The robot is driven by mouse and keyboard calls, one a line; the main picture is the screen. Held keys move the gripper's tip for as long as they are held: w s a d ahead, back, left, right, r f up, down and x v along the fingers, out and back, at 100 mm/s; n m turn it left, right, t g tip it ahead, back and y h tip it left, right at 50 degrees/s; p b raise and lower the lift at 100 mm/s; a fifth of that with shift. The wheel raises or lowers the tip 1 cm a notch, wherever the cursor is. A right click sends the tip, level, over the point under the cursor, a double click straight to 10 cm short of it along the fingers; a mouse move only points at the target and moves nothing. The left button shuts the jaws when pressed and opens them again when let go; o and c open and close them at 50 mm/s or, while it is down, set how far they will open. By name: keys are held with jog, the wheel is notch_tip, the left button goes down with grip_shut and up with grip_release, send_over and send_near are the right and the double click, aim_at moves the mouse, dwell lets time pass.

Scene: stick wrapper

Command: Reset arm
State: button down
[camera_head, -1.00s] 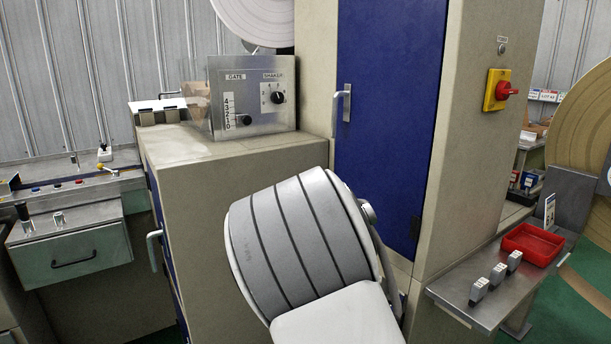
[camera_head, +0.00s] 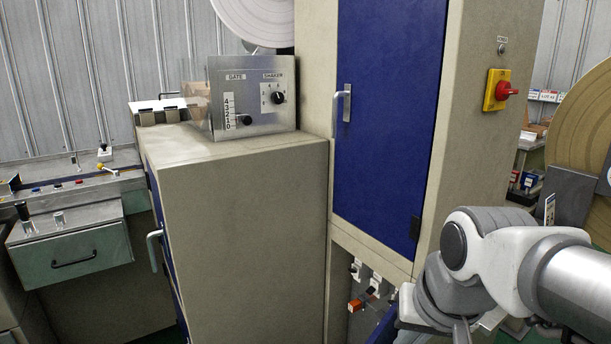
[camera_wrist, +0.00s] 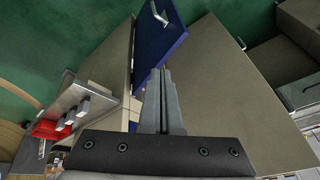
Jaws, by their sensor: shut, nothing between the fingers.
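My gripper (camera_wrist: 162,100) shows in the wrist view with its two fingers together and nothing between them. Beyond the fingers are a beige cabinet side and an open blue door with a handle. In the head view my arm comes in from the lower right, in front of the right side of the tall cabinet (camera_head: 465,110). The gripper itself is not clearly visible in the head view.
A lower beige cabinet (camera_head: 240,230) bears a GATE and SHAKER panel (camera_head: 252,95). The tall cabinet has a blue door (camera_head: 390,120) and a red knob (camera_head: 507,91). A metal shelf (camera_wrist: 80,95) with a red tray (camera_wrist: 47,129) shows in the wrist view.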

jog(key=s+n+t, duration=0.1)
jog(key=s+n, duration=0.1)
jog(key=s, duration=0.3)
notch_tip(320, 180, down, 11)
jog(key=b, duration=1.1)
notch_tip(320, 180, up, 28)
jog(key=p, duration=2.7)
jog(key=shift+d+h, duration=0.15)
jog(key=shift+h, duration=0.25)
jog(key=shift+f, duration=0.15)
